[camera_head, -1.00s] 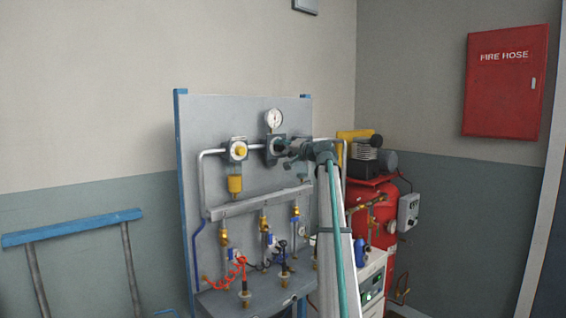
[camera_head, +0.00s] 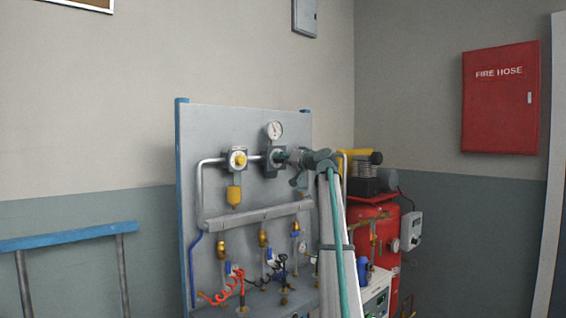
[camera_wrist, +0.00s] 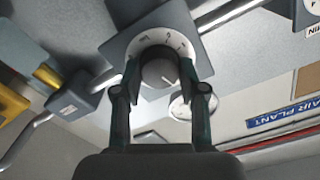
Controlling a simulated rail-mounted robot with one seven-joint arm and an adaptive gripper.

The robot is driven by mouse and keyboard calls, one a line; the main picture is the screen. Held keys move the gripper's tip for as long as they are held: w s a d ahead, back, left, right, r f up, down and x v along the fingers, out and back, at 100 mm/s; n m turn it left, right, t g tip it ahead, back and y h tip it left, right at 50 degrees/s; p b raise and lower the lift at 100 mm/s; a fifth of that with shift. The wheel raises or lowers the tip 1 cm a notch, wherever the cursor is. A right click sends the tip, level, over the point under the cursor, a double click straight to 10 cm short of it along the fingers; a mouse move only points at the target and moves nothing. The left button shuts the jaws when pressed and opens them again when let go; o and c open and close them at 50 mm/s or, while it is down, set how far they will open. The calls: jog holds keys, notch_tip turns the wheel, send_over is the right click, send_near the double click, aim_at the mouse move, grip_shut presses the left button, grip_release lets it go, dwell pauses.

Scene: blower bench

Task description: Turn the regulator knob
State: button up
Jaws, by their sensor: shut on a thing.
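The regulator knob (camera_wrist: 159,74) is a grey round knob in the middle of a white dial with markings (camera_wrist: 163,40), on a dark square regulator body (camera_wrist: 120,43) in the wrist view. My gripper (camera_wrist: 160,72) has one finger on each side of the knob and is shut on it. In the head view my gripper (camera_head: 287,158) reaches the regulator (camera_head: 267,163) on the grey panel from the right and hides the knob. A pressure gauge (camera_head: 274,130) with a white face stands just above the regulator.
A filter unit with a yellow button (camera_head: 239,160) and yellow bowl (camera_head: 234,194) sits left on the same pipe. A grey ledge (camera_head: 258,217), valves and coiled red hose (camera_head: 228,288) lie below. A red compressor tank (camera_head: 374,245) stands to the right.

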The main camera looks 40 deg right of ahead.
jog(key=o, duration=1.2)
jog(key=shift+c, duration=0.2)
jog(key=shift+s, duration=0.1)
jog(key=s, duration=1.1)
jog(key=shift+s+d, duration=0.4)
